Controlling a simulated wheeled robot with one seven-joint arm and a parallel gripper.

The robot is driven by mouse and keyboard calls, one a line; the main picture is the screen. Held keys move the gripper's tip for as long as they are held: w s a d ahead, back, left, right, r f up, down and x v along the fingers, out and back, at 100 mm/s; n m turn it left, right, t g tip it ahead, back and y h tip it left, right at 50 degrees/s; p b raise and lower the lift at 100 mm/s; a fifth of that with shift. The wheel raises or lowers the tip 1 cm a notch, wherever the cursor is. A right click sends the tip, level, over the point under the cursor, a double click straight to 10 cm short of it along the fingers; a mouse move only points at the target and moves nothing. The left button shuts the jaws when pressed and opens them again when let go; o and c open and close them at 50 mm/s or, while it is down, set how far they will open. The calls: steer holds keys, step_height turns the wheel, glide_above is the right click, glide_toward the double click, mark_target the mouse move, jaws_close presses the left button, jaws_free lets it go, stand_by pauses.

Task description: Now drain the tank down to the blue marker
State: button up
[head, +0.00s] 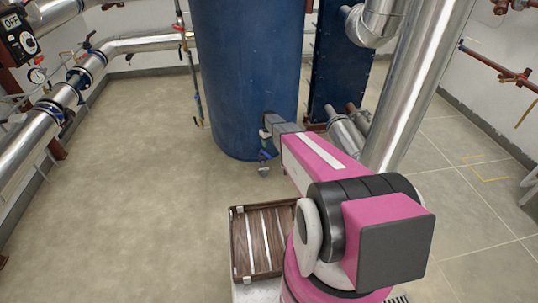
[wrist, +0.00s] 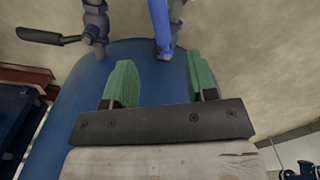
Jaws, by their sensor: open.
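The large blue tank (head: 245,70) stands upright at the back centre of the head view. Its blue wall (wrist: 150,60) also fills the middle of the wrist view. My gripper (wrist: 162,82) is open, with two green finger pads apart and nothing between them. In the head view it is at the tank's lower front, beside small fittings (head: 264,156). In the wrist view a blue pipe or valve part (wrist: 161,25) lies just beyond the fingertips. A grey valve (wrist: 95,25) with a black lever (wrist: 40,37) is at upper left. I cannot make out a blue marker or water level.
A thin vertical pipe (head: 194,85) stands left of the tank. Silver pipes (head: 70,90) with gauges run along the left wall, near a box reading OFF (head: 18,38). A thick silver pipe (head: 415,85) stands at right. A brown slatted crate (head: 237,245) is beside my arm. The left floor is clear.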

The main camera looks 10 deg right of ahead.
mark_target(268, 155)
step_height(268, 155, down, 10)
jaws_close()
stand_by(0.5)
